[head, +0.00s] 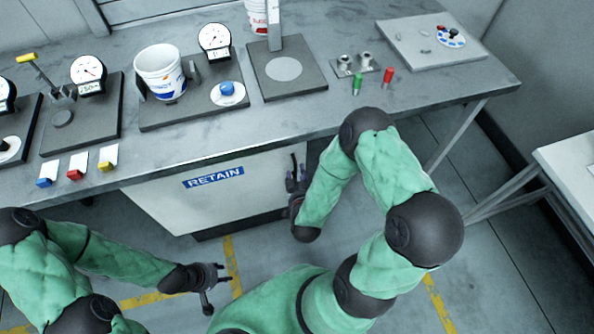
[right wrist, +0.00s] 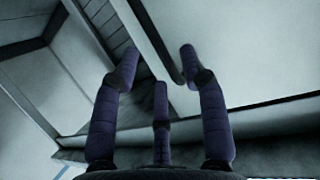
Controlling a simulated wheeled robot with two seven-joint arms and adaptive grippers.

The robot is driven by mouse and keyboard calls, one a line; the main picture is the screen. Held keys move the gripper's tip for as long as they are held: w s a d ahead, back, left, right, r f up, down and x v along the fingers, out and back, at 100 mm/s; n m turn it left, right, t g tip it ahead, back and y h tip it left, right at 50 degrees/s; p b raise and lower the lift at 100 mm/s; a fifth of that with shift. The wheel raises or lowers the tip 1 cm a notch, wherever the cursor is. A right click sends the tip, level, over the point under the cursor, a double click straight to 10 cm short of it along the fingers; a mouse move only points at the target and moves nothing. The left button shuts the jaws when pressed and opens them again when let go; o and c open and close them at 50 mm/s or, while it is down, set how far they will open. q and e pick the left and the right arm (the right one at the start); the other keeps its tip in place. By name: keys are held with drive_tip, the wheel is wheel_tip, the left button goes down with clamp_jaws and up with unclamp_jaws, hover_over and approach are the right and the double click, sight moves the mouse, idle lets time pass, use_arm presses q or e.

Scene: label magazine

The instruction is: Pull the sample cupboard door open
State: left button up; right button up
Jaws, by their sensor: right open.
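The sample cupboard (head: 230,196) is a white box under the bench, with a blue RETAIN label (head: 213,177) on its front. Its front looks closed, with no visible gap. My right gripper (head: 296,178) is at the right end of this front. In the right wrist view its dark fingers (right wrist: 158,82) are spread apart.
The grey bench top (head: 330,112) overhangs the cupboard and carries dial gauges, a white bucket (head: 161,72) and coloured markers. A bench leg (head: 455,140) stands to the right, and a white table (head: 575,165) is at the right edge. The floor before the cupboard is clear.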

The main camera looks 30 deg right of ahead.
drive_tip(key=shift+b+x, duration=0.55)
drive_tip(key=shift+x, duration=1.45)
clamp_jaws()
